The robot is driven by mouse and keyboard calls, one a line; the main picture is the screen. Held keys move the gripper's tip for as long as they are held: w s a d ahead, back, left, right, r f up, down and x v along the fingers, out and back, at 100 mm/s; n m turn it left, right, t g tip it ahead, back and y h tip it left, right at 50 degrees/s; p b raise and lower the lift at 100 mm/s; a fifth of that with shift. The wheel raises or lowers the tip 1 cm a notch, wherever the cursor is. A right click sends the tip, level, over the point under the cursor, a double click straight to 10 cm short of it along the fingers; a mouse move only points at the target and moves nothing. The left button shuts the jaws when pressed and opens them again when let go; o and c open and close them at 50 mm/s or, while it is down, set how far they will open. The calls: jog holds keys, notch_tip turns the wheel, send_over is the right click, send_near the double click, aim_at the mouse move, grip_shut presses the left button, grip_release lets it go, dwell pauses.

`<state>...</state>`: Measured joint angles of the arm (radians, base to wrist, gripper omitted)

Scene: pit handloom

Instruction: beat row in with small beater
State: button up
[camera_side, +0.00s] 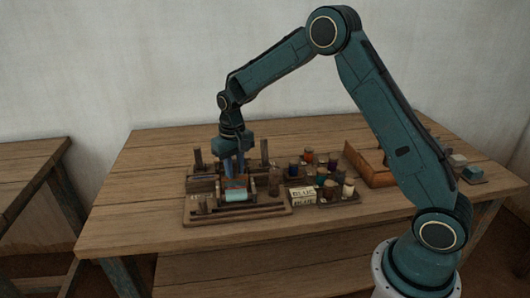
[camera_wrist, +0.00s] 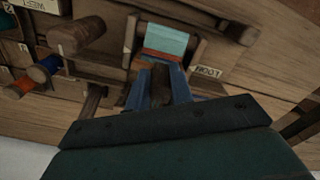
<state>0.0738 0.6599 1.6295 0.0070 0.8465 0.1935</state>
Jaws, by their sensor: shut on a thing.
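The small loom (camera_side: 236,207) stands on a wooden board, with teal cloth (camera_side: 236,196) at its front and an orange-red band behind it. The wrist view also shows the teal cloth (camera_wrist: 166,40) and the orange band (camera_wrist: 163,56). My gripper (camera_side: 235,173) points down over the loom, just behind the cloth. In the wrist view my gripper (camera_wrist: 159,80) has its blue fingers shut on a dark brown piece, apparently the small beater (camera_wrist: 160,92). The fingers hide most of it, and I cannot tell whether it touches the cloth edge.
Upright wooden posts (camera_side: 198,160) stand beside the loom. Several thread spools (camera_side: 330,183) sit to its right, near white labels (camera_side: 303,195). A wooden box (camera_side: 370,165) is farther right. The table's left side (camera_side: 140,190) is clear. A "LOOM" label (camera_wrist: 209,70) shows in the wrist view.

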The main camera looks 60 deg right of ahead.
jog(key=shift+s+a+f, duration=0.1)
jog(key=shift+s+a, duration=0.05)
jog(key=shift+a, duration=0.2)
jog(key=w+d, duration=0.5)
jog(key=w, duration=0.1)
jog(key=shift+d, duration=0.15)
jog(key=o, duration=0.6)
jog(key=shift+s, duration=0.1)
jog(key=shift+o, duration=1.1)
jog(key=shift+s, duration=0.1)
jog(key=shift+d, duration=0.1)
notch_tip(320, 180, up, 7)
jog(key=shift+f, duration=0.2)
